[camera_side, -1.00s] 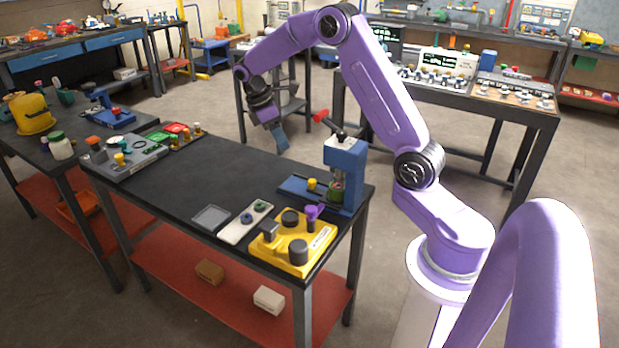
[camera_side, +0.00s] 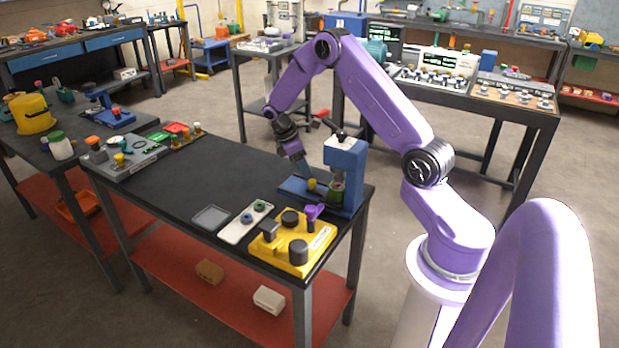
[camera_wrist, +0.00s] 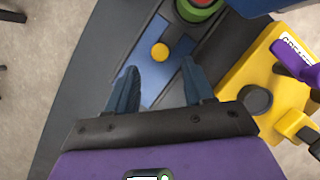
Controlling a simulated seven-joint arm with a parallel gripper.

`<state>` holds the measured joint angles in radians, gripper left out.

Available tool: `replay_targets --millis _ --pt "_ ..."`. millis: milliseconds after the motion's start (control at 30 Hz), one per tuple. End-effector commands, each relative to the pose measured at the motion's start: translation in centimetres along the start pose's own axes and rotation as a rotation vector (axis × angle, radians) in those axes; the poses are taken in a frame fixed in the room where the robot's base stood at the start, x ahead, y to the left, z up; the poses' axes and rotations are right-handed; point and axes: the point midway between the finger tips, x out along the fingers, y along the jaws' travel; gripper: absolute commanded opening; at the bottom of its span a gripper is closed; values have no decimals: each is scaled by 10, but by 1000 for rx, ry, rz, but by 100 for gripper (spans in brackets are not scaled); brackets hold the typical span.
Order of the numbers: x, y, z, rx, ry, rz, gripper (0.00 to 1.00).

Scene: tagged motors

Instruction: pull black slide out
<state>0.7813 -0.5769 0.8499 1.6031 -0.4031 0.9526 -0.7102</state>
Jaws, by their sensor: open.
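My gripper (camera_side: 302,170) is open and empty. In the side view it hangs just over the base of the blue press (camera_side: 346,165). In the wrist view its two fingers (camera_wrist: 160,72) point at the blue base plate, with a yellow knob (camera_wrist: 160,52) ahead between them. A yellow fixture (camera_side: 270,255) stands nearer the camera and bears several black parts. I cannot tell which black part is the slide. My gripper is apart from the fixture.
A purple handle (camera_side: 313,211) rises from the fixture. A grey panel (camera_side: 132,158) stands at the table's far left. The middle of the black table (camera_side: 220,178) is clear.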

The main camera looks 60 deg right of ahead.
Motion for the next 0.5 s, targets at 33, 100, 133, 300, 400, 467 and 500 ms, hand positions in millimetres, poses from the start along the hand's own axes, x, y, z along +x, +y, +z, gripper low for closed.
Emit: replay_targets --millis 33,100,133,300,400,467,500 --pt "10 0 0 -1 -2 -2 52" --pt "22 0 0 -1 -2 -3 52" --pt "26 0 0 0 -1 -3 52" --pt "45 0 0 -2 -2 -1 52" --pt "51 0 0 0 0 0 52" --pt "53 0 0 0 0 0 52" --pt "54 0 0 0 0 0 52"
